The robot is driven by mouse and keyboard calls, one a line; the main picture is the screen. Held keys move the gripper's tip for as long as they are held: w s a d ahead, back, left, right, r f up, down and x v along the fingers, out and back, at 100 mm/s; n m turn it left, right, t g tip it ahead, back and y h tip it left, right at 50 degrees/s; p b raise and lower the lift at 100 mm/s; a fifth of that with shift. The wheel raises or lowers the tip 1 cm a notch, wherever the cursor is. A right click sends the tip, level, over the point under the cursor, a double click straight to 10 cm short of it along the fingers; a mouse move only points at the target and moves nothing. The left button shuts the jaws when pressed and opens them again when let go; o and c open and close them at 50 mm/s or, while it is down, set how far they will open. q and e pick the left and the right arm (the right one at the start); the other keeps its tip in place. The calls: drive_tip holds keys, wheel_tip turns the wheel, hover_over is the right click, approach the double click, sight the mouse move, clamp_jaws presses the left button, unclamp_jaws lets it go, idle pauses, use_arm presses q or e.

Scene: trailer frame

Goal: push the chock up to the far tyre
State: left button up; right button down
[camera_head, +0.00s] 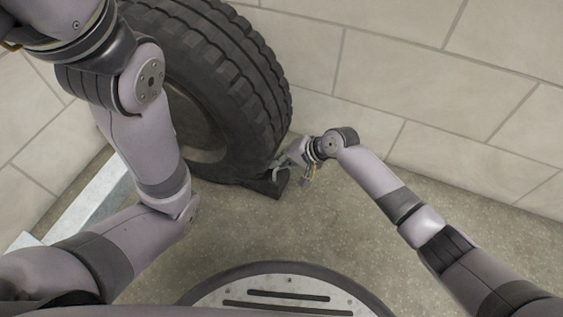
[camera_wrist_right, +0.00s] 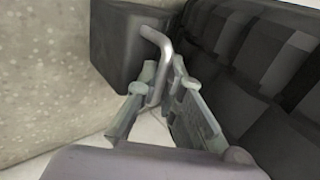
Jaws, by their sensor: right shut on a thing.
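The chock (camera_head: 268,187) is a dark wedge on the floor at the foot of the big black tyre (camera_head: 262,100). In the right wrist view the chock (camera_wrist_right: 126,42) is a dark block beside the tyre tread (camera_wrist_right: 262,60). A bent grey metal handle (camera_wrist_right: 163,58) rises from it. My right gripper (camera_head: 284,168) is low beside the tyre, and its fingers (camera_wrist_right: 158,92) are shut on the handle. The chock looks very close to the tyre; I cannot tell whether they touch. My left arm crosses the left side; its gripper is out of view.
A pale block wall (camera_head: 400,80) stands behind the tyre and to the right. A light metal beam (camera_head: 92,212) lies at the left, partly behind my left arm. Speckled floor (camera_head: 330,230) is clear in front of the chock.

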drive_tip(key=shift+w+a+r, duration=0.15)
drive_tip(key=shift+w+a, duration=0.1)
drive_tip(key=shift+a, duration=0.2)
drive_tip(key=c, duration=1.7)
unclamp_jaws()
drive_tip(key=shift+o, duration=0.2)
